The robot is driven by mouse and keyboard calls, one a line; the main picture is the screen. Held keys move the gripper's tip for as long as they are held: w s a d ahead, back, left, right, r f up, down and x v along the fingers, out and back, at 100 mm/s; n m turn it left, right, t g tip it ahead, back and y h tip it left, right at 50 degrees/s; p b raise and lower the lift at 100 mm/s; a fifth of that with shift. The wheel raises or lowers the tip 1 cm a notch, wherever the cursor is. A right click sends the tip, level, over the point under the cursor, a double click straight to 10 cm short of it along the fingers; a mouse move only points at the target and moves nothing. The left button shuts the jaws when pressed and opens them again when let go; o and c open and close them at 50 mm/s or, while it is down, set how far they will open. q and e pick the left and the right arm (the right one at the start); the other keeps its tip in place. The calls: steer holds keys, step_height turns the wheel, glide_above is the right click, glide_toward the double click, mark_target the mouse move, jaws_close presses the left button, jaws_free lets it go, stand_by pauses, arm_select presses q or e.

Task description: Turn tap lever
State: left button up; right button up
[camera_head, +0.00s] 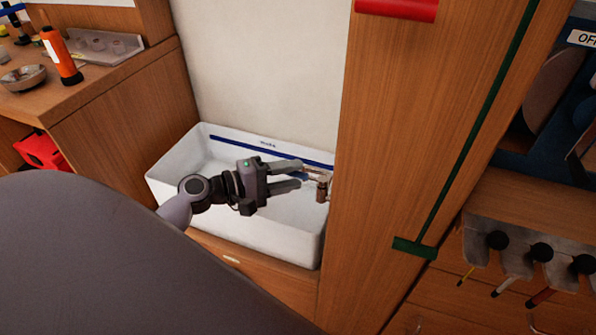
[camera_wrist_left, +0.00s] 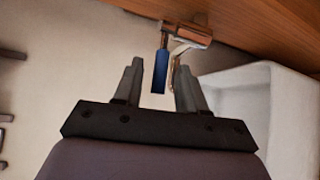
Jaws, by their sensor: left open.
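The tap has a copper-brown body (camera_head: 322,190) at the right end of the white sink, against the wooden panel. In the left wrist view its body (camera_wrist_left: 187,33) is at the top, with a blue lever (camera_wrist_left: 160,72) and a pale curved spout beside it. My left gripper (camera_head: 302,175) is open and reaches over the sink toward the tap. In the left wrist view the free end of the blue lever shows between the two fingers (camera_wrist_left: 158,66), with a gap on each side. In the head view the fingers partly hide the lever. My right gripper is out of view.
The white sink (camera_head: 170,176) is set between a wooden counter (camera_head: 120,90) on the left and a tall wooden panel (camera_head: 400,120) on the right. Several hanging tools are at the right.

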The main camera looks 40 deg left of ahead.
arm_select(q)
steer(key=shift+x, duration=1)
jaws_close()
